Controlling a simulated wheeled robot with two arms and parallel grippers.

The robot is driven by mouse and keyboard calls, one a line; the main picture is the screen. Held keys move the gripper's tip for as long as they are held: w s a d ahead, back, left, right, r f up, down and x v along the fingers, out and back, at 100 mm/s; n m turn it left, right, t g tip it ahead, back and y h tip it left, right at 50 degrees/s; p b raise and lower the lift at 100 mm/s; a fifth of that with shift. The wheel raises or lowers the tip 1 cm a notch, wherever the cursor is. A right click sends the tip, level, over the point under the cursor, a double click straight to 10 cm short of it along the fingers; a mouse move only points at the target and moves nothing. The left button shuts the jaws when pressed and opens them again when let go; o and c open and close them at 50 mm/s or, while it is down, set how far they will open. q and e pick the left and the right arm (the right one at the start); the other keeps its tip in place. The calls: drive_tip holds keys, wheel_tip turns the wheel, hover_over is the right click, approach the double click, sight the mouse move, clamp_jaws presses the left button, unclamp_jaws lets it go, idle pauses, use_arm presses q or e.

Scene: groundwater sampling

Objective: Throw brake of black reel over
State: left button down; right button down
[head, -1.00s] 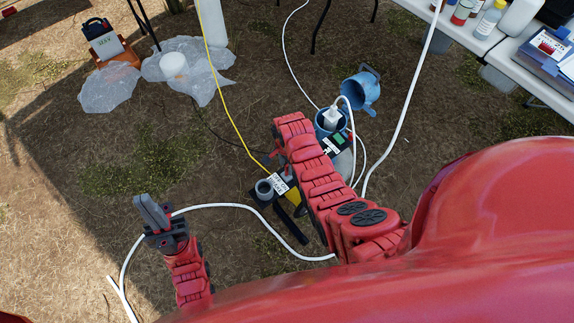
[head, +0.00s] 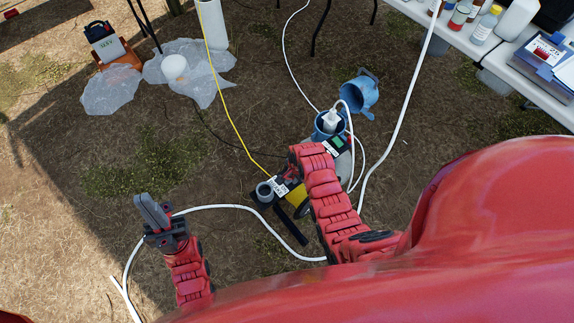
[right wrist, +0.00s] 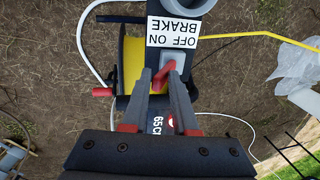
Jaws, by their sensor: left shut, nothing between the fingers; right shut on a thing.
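The reel has a black frame and a yellow drum (head: 298,197). It stands on the ground in the middle of the head view, and its drum also shows in the right wrist view (right wrist: 131,62). Its white label (right wrist: 173,32) reads BRAKE, OFF and ON, upside down in the wrist view. My right gripper (right wrist: 163,82) is shut on the red brake lever (right wrist: 166,72) beside the label. My left gripper (head: 152,212) is shut and empty, raised at the left, away from the reel.
A grey tube (head: 264,191) is at the reel's left. Blue containers (head: 360,92) stand behind it. A yellow line (head: 226,108) and a white hose (head: 235,207) run close by. A table (head: 490,55) with bottles is at the upper right. Ground at the left is mostly clear.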

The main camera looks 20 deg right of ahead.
drive_tip(key=shift+s+d+f, duration=0.1)
drive_tip(key=shift+s, duration=0.15)
drive_tip(key=shift+s+d+f+t, duration=0.3)
drive_tip(key=shift+s+f+t, duration=0.35)
drive_tip(key=shift+s, duration=0.3)
drive_tip(key=c, duration=0.8)
unclamp_jaws()
drive_tip(key=shift+w, duration=0.1)
drive_tip(key=shift+w, duration=0.1)
drive_tip(key=shift+r, duration=0.1)
